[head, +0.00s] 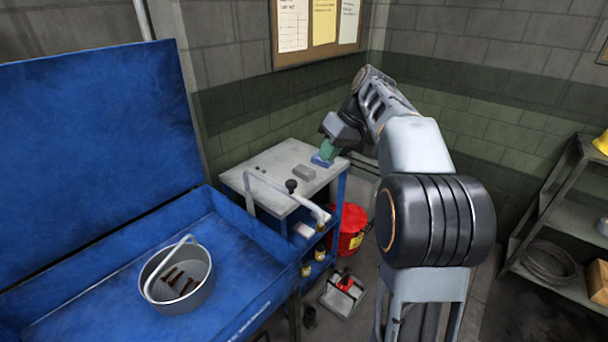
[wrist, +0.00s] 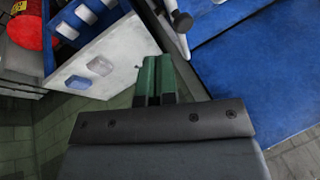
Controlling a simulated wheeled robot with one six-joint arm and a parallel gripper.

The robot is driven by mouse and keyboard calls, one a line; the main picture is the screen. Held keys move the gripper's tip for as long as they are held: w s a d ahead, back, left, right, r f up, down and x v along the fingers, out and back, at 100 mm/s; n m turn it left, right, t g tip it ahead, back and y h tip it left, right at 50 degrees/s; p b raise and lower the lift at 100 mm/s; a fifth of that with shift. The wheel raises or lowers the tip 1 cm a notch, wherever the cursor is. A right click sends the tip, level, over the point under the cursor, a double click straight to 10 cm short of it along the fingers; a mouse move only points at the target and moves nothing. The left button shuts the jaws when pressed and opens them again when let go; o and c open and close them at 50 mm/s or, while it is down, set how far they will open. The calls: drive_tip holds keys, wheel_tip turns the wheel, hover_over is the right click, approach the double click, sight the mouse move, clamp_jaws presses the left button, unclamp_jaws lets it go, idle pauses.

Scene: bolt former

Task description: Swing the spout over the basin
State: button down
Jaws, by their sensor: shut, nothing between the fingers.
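The spout (head: 268,181) is a thin grey pipe that rises at the basin's back right corner and bends over to the right. A black knob (head: 291,186) stands on it, and its tip lies outside the basin, in front of the grey-topped cart. The basin (head: 240,303) is a blue trough with its lid raised. My gripper (head: 327,151) has green fingers, shut and empty, above the cart's far right part, apart from the spout. In the wrist view the fingers (wrist: 152,72) point toward the cart top, with the knob (wrist: 182,20) to their upper right.
A grey pail (head: 190,292) with a raised handle and dark bolts inside sits in the basin. Small blocks lie on the cart top (head: 268,160). A red can (head: 349,229) and a grey tray (head: 342,296) stand on the floor. Shelves (head: 570,213) are at right.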

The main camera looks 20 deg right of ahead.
drive_tip(key=w+d+n, duration=0.1)
drive_tip(key=d, duration=0.1)
drive_tip(key=w+d+r+n+y, duration=0.1)
drive_tip(key=w, duration=0.1)
drive_tip(key=shift+w+d+r+y, duration=0.2)
drive_tip(key=shift+d+y, duration=0.1)
drive_tip(key=shift+d, duration=0.1)
drive_tip(key=a+f+b, duration=0.1)
drive_tip(key=a+f, duration=0.7)
drive_tip(key=a, duration=0.1)
drive_tip(key=shift+s+f+b, duration=0.15)
drive_tip(key=shift+f+b, duration=0.15)
drive_tip(key=shift+f, duration=0.1)
drive_tip(key=shift+s+a, duration=0.1)
drive_tip(key=shift+a, duration=0.05)
